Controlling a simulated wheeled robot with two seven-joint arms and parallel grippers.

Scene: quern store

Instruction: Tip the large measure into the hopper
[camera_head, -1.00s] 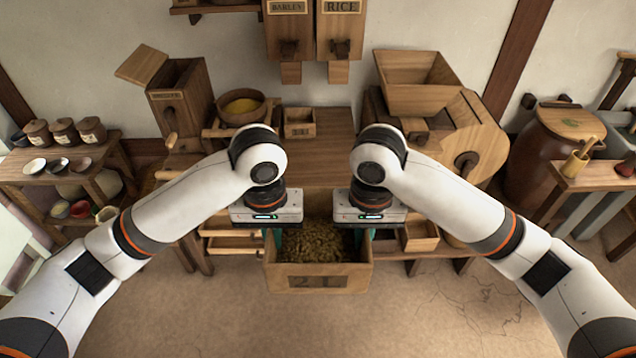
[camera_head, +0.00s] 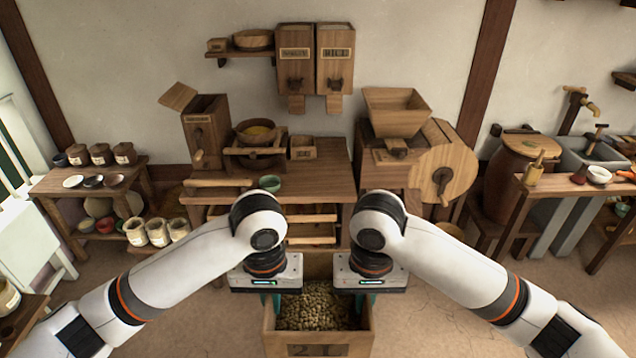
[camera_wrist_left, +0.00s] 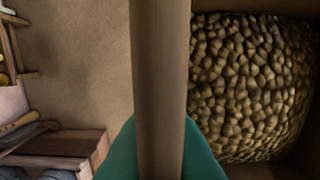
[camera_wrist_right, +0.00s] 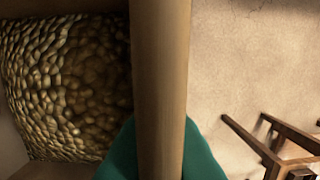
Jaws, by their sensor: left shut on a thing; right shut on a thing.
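The large measure (camera_head: 318,350) is a square wooden box marked with a 2 and filled with pale brown grain (camera_head: 318,307). It is level in front of me, below both hands. My left gripper (camera_head: 270,298) is shut on its left wall (camera_wrist_left: 160,60). My right gripper (camera_head: 364,298) is shut on its right wall (camera_wrist_right: 160,60). Grain shows beside the wall in both wrist views. The hopper (camera_head: 397,112) is a flared wooden funnel on top of the mill (camera_head: 446,172), behind and to the right of the measure. Its inside is partly visible; the measure is apart from it.
A wooden bench (camera_head: 325,165) with a green bowl (camera_head: 270,184) and a small box (camera_head: 303,148) stands behind the measure. Left is a low shelf of jars (camera_head: 60,186); right are a barrel (camera_head: 510,180) and a side table (camera_head: 580,183). Open floor lies between me and the bench.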

